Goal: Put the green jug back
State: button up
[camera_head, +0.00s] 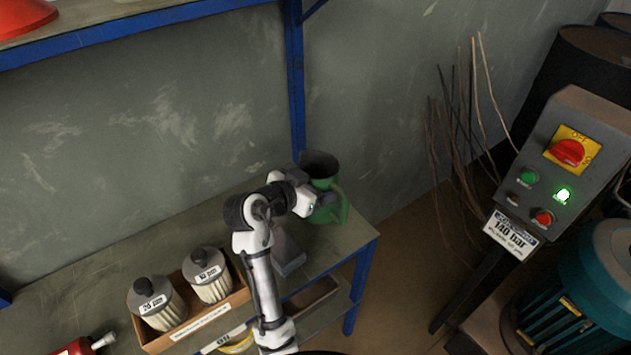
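The green jug (325,184) is near the back right corner of the workbench (345,247), close to the blue post. It looks upright, with a wide dark mouth at the top and a green handle on its right side. My gripper (322,198) is at the jug's left front side, at about mid-height. The fingers are small and partly lost against the jug, so I cannot tell whether they are open or closed on it. I also cannot tell whether the jug's base touches the bench top.
A wooden box (203,324) with two labelled filters stands front left on the bench. A grey block (288,252) lies below my arm. The blue post (294,85) rises behind the jug. A control box (567,165) and loose wires are to the right.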

jog(key=shift+f+b, duration=0.45)
jog(key=shift+f, duration=0.05)
jog(key=o, duration=1.3)
jog(key=shift+f, duration=0.1)
